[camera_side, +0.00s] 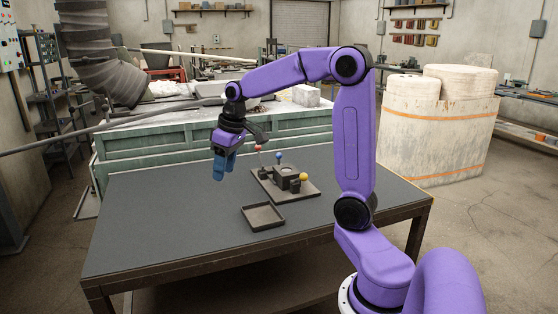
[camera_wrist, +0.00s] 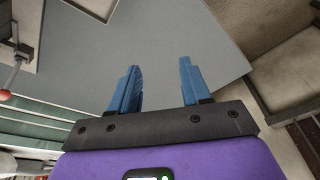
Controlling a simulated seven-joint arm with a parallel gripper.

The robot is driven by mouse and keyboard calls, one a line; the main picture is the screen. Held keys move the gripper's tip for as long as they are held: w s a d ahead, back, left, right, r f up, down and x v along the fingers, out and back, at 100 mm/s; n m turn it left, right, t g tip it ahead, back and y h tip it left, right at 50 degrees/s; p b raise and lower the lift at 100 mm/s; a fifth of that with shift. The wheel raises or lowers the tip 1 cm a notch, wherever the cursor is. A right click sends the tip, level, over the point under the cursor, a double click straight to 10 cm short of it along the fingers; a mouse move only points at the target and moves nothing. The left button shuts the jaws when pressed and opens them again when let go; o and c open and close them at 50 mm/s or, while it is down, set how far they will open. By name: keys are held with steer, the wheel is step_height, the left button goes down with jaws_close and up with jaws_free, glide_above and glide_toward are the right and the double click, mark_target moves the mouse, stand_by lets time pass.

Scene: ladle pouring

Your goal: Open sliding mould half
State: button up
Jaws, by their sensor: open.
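The mould (camera_side: 285,180) is a dark block on a small base plate on the table. Knobs on rods stand at it: a red knob (camera_side: 258,148), a blue knob (camera_side: 279,155) and a yellow knob (camera_side: 303,177). I cannot tell for sure which part is the sliding half or whether it is parted. My gripper (camera_side: 222,178) hangs above the table, left of the mould and apart from it. Its blue fingers are spread and empty. In the wrist view my gripper (camera_wrist: 160,85) points at bare table, with a red knob (camera_wrist: 5,95) on its rod at the left edge.
A shallow dark tray (camera_side: 263,217) lies on the grey table (camera_side: 170,235) in front of the mould. A green-sided bin (camera_side: 170,145) stands behind the table. The table's left part is clear. A large pale drum-like container (camera_side: 435,125) stands at the right.

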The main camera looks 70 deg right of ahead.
steer(key=w+d+r+m+t+h, duration=0.15)
steer(key=d+m, duration=0.25)
steer(key=d, duration=1.4)
steer(key=m+h, duration=0.2)
steer(key=m, duration=0.2)
glide_toward(280, 154)
steer(key=shift+g+y, duration=0.25)
steer(key=x, duration=1.2)
steer(key=shift+w+d+f, duration=0.1)
steer(key=shift+w+d, duration=0.1)
steer(key=shift+d, duration=0.05)
jaws_close()
